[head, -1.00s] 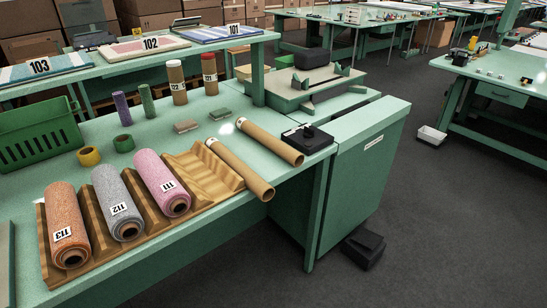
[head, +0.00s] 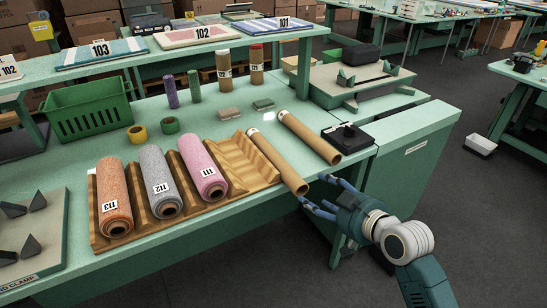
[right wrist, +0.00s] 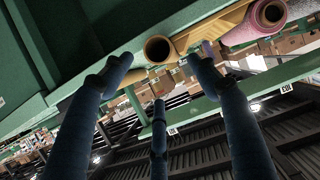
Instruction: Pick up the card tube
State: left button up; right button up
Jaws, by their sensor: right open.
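Two brown card tubes lie side by side on the green table, slanting to its front edge: a left one (head: 277,162) beside the wooden rack, and a right one (head: 308,137). The left tube's near end juts over the edge. My right gripper (head: 315,193) is open and empty, in front of the table edge, its fingers pointing at the left tube's near end. In the right wrist view, a hollow tube end (right wrist: 158,49) shows ahead between the spread fingers, apart from them. I cannot see my left gripper.
A wooden rack (head: 238,157) holds orange, grey and pink yarn rolls left of the tubes. A black device (head: 347,137) sits right of them. The floor in front is clear.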

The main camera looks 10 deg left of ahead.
aim_at(302, 190)
jog(key=x, duration=0.4)
jog(key=shift+w+a+f, duration=0.2)
jog(key=shift+w, duration=0.05)
jog(key=x, duration=0.3)
jog(key=f+p+x, duration=0.1)
jog(key=x, duration=0.1)
jog(key=shift+s, duration=0.3)
jog(key=c, duration=1.1)
jog(key=shift+f, duration=0.1)
jog(key=shift+c, duration=1)
